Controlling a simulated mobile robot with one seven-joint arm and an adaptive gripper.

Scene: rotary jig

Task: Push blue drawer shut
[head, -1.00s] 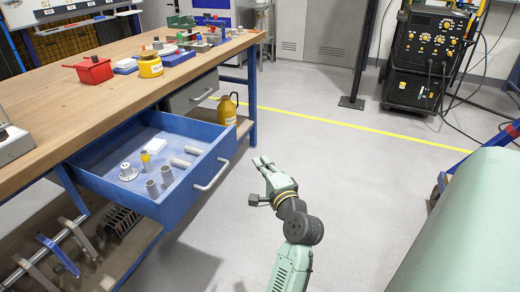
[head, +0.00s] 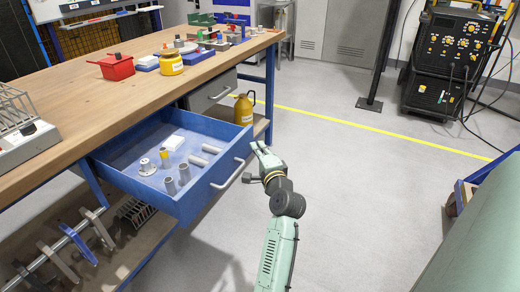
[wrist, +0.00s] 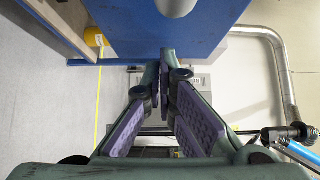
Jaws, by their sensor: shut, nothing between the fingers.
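The blue drawer (head: 196,203) is pulled out from under the wooden workbench (head: 90,110). Its front has a light bar handle (head: 228,172). Inside lie several grey cylinders, a flanged white part, a yellow-topped piece and a white block. My gripper (head: 258,147) is just right of the drawer front, near the handle's far end. In the wrist view, the gripper (wrist: 164,55) has its fingertips together with nothing between them. The blue drawer front (wrist: 130,22) fills the top of that view, with part of the handle (wrist: 176,5) at the edge. I cannot tell whether the fingers touch it.
A grey drawer (head: 212,92) sits under the bench beyond the blue one. A yellow jug (head: 243,109) stands on the lower shelf. A red box (head: 116,67) and a yellow can (head: 171,63) stand on the bench.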

